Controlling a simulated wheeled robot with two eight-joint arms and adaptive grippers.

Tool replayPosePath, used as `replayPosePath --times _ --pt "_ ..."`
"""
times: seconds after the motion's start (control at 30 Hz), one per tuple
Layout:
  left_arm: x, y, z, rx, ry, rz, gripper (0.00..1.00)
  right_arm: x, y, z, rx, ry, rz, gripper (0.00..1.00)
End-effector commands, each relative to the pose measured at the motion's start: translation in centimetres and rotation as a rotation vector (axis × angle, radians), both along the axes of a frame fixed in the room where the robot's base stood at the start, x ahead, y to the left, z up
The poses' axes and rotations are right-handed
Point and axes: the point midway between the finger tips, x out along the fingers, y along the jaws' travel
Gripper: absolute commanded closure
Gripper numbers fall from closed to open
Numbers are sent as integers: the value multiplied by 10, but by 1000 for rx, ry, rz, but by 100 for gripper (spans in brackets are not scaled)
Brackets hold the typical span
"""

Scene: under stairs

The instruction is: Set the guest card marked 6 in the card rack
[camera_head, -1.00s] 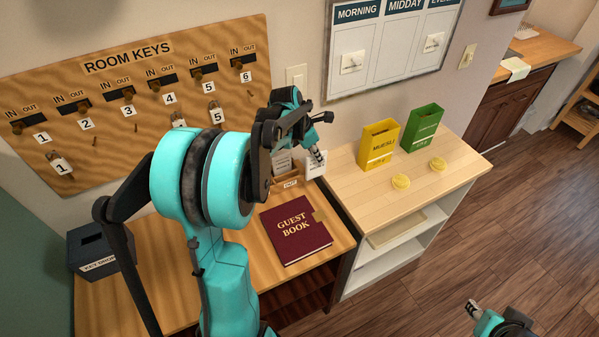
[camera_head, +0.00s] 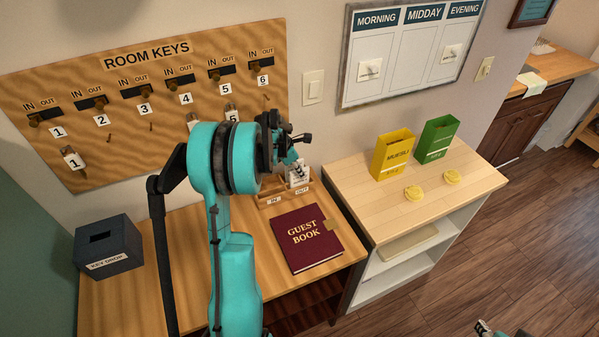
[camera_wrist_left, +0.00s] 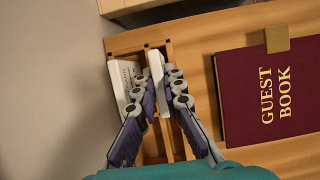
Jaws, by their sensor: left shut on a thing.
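A white guest card (camera_wrist_left: 156,66) is between the fingers of my left gripper (camera_wrist_left: 163,92). In the head view the card (camera_head: 299,172) stands roughly upright over the OUT side of the wooden card rack (camera_head: 272,202). The wrist view shows it within the rack's outline (camera_wrist_left: 125,41); I cannot tell whether its lower edge is inside a slot. Other white card stock (camera_wrist_left: 122,76) sits in the rack to its left. The number on the held card is not readable. My right gripper (camera_head: 483,327) barely shows at the bottom edge.
The red guest book (camera_head: 307,238) lies right beside the rack. The key drop box (camera_head: 108,246) stands at the desk's left end. Yellow and green boxes (camera_head: 392,155) (camera_head: 437,139) and two yellow discs stand on the right cabinet. The key board hangs behind.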

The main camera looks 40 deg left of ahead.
Motion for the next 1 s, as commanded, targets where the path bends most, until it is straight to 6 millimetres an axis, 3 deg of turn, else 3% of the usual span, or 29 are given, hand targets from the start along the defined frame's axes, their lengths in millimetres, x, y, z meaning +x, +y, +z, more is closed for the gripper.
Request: replayPosePath --times 0.3,0.33,0.4,0.77,1.0 --pt "0 0 -4 0 0 0 100 0 0 -4 0 0 0 64" --pt "0 0 -3 0 0 0 83 0 0 -3 0 0 0 64" --pt "0 0 -2 0 0 0 70 0 0 -3 0 0 0 64" --pt "0 0 2 0 0 0 70 0 0 2 0 0 0 64" --pt "-15 8 42 0 0 2 70 0 0 8 0 0 0 64"
